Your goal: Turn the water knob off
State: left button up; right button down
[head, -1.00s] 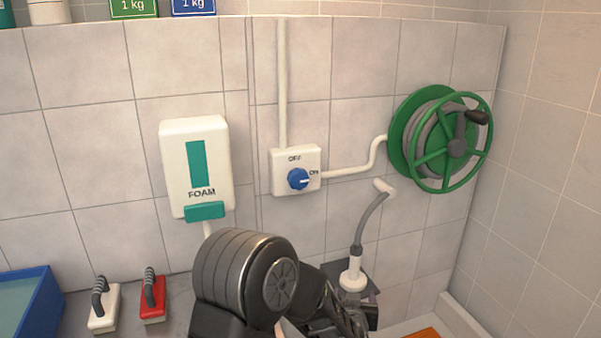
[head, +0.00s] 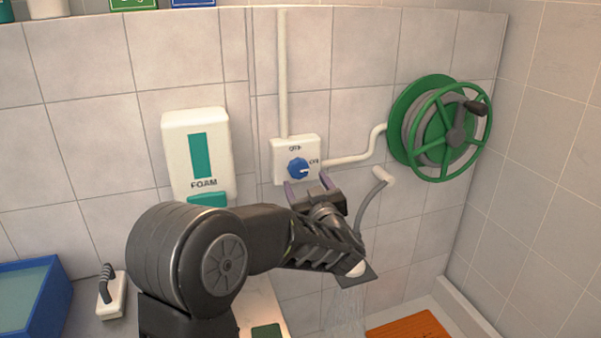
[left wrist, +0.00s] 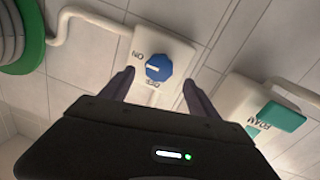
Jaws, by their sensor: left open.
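The blue water knob (head: 298,168) sits on a white wall box (head: 283,149) marked OFF at the top and ON at the right. Its white mark points right, toward ON. In the left wrist view the knob (left wrist: 158,67) and box appear upside down, with the mark toward ON. My left gripper (head: 307,187) is open just below and in front of the knob. In the left wrist view its two fingers (left wrist: 158,80) stand apart on either side of the knob, and I see no contact. Water sprays (head: 344,308) below my left arm. My right gripper is not in view.
A white foam dispenser (head: 182,152) hangs left of the box. A green hose reel (head: 435,128) is on the right, joined by a white pipe (head: 350,160).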

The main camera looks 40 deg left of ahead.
aim_at(300, 172)
pick_arm(q)
jog(key=p+x, duration=0.1)
jog(key=x, duration=0.5)
jog(key=shift+c, duration=0.2)
